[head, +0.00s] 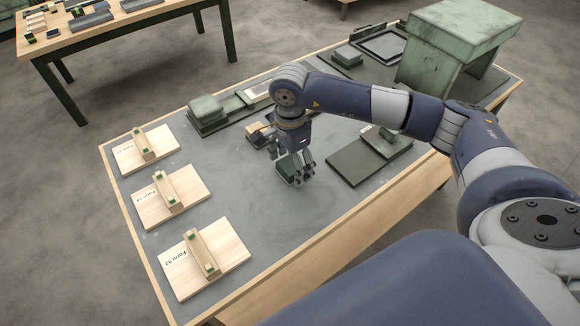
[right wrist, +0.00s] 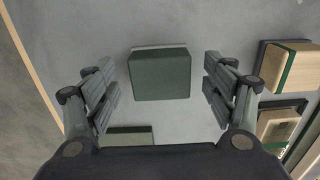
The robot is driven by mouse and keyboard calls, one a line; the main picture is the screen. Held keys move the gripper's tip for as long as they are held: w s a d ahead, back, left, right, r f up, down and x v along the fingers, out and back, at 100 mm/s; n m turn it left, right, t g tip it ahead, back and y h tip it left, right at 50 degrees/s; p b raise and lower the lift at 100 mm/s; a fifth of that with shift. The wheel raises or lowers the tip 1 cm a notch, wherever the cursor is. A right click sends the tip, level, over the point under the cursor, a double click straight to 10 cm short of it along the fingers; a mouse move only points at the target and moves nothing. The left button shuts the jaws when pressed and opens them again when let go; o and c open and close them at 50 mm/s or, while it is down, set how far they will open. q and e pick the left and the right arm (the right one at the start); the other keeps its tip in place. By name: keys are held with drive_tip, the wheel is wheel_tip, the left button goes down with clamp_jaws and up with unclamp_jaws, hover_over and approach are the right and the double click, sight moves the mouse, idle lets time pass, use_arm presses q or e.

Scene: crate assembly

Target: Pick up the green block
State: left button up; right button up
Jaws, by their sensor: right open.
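A dark green block (head: 287,168) sits near the middle of the grey table top, partly hidden by my right gripper (head: 303,172). In the right wrist view the green block (right wrist: 159,76) lies between the two spread fingers, with a gap on each side. My right gripper (right wrist: 160,88) is open and empty, its fingers pointing down close by the block. How far the fingertips are above the table is hard to tell. My left gripper is not in view.
A dark green plate (head: 354,166) lies to the right. Wooden pieces (head: 258,132) lie just behind the gripper. A large green stand (head: 455,32) is at the back right. The front middle is clear.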

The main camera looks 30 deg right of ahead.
sight(290, 165)
drive_tip(key=shift+f, duration=0.55)
drive_tip(key=c, duration=1.2)
drive_tip(key=shift+c, duration=0.2)
drive_tip(key=shift+r, duration=0.15)
wheel_tip(290, 165, up, 10)
drive_tip(key=shift+f+b, duration=0.1)
drive_tip(key=shift+b, duration=0.45)
drive_tip(key=o, duration=0.5)
drive_tip(key=c, duration=0.4)
